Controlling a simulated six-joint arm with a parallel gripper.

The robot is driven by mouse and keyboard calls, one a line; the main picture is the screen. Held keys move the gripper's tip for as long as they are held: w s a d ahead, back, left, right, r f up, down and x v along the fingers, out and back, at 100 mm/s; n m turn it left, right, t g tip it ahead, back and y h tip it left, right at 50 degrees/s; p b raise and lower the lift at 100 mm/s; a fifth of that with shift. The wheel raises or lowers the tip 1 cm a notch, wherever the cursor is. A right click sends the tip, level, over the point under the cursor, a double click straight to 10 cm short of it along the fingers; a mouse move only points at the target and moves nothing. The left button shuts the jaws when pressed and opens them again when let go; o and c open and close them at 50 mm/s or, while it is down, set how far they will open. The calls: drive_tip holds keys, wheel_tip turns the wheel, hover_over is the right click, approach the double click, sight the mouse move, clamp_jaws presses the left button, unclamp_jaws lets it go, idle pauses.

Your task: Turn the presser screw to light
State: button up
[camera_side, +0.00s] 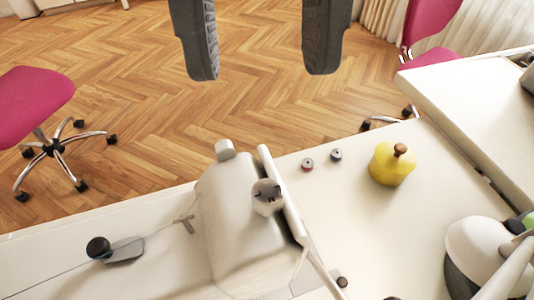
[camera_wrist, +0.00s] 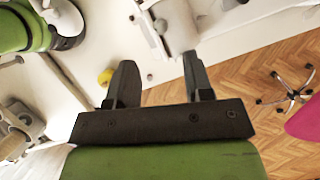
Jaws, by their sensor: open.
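A pale sewing machine (camera_side: 235,225) stands on the white table. A grey round knob with notches in its top (camera_side: 267,197), which looks like the presser screw, sits on the machine's head. A second, smaller pale knob (camera_side: 224,149) is on the machine's far edge. My gripper (camera_side: 262,72) is open and empty, high above and beyond the machine, with its two dark fingers wide apart. In the wrist view the open fingers (camera_wrist: 158,62) point toward the machine (camera_wrist: 178,28), with a grey knob (camera_wrist: 160,25) beyond the gap. Any setting marks are too small to read.
A yellow pot with a brown knob (camera_side: 390,165) and two small bobbins (camera_side: 307,165) (camera_side: 336,155) stand right of the machine. A rod (camera_side: 285,200) runs beside its head. A black-knobbed part (camera_side: 98,247) is at left. Pink chairs (camera_side: 35,105) stand on the floor.

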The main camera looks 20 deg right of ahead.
sight(268, 191)
drive_tip(key=shift+x, duration=4.4)
drive_tip(key=shift+s, duration=0.1)
drive_tip(key=shift+c, duration=0.5)
drive_tip(key=shift+r, duration=0.1)
clamp_jaws()
